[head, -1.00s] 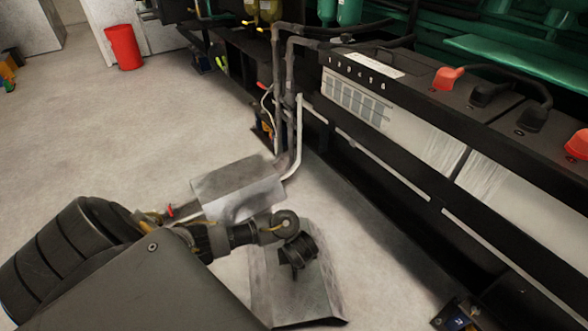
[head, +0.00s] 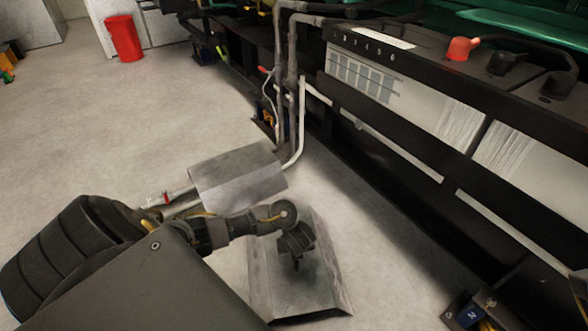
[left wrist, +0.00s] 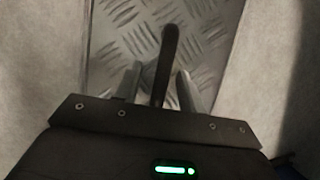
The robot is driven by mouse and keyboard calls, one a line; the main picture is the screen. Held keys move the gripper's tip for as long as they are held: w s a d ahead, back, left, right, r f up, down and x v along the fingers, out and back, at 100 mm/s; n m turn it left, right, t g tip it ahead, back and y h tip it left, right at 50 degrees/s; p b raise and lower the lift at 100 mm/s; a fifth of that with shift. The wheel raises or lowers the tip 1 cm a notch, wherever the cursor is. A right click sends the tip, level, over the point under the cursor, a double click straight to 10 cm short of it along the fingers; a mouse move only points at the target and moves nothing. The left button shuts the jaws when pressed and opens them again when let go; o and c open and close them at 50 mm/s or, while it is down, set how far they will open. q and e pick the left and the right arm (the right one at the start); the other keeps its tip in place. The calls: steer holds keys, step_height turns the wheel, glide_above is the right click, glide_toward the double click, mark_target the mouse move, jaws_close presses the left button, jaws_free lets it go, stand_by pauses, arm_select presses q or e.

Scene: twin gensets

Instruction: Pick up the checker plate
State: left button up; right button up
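The checker plate (head: 325,280), a grey metal sheet with a raised tread pattern, lies on the floor at the lower middle of the head view. It also shows in the left wrist view (left wrist: 212,38). My left gripper (head: 297,258) points down over it. In the left wrist view the two fingers of my left gripper (left wrist: 158,80) are apart, with a dark upright bar (left wrist: 170,48) between them, over the plate. I cannot tell whether the bar is fixed to the plate or whether the fingers touch it. My right gripper is not in view.
A grey metal box-shaped cover (head: 238,176) with pipes stands just behind the plate. The black genset frame with batteries (head: 420,105) runs along the right. A red bin (head: 124,39) stands at the back left.

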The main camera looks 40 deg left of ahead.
arm_select(q)
steer(key=shift+c, duration=0.4)
jaws_close()
steer(key=shift+w, duration=0.1)
stand_by(0.9)
